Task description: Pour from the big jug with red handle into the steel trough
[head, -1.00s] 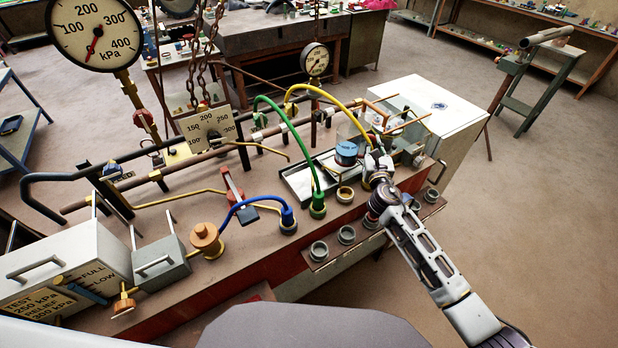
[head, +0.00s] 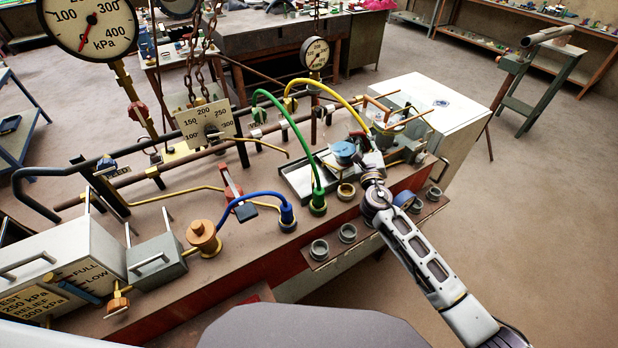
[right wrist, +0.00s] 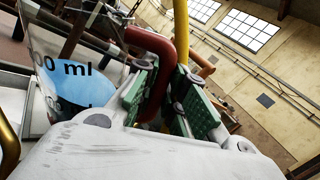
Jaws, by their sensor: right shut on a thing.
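The big clear jug (head: 343,150) with blue liquid is over the right part of the steel trough (head: 297,184), tilted to the left. My right gripper (head: 372,163) is at its right side. In the right wrist view, the green finger pads are shut on the red handle (right wrist: 164,72). The jug wall (right wrist: 75,88) there shows "ml" markings and blue liquid, slanted in the picture. The trough is a shallow grey tray on the bench. I cannot tell whether liquid is leaving the jug. My left gripper is out of view.
A green hose (head: 300,140) arches over the trough's near side, and a yellow hose (head: 335,95) arches behind it. A brass ring (head: 346,191) lies just in front. Pipes and a gauge (head: 314,53) stand behind. Several grey rings line the bench's front ledge (head: 335,252).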

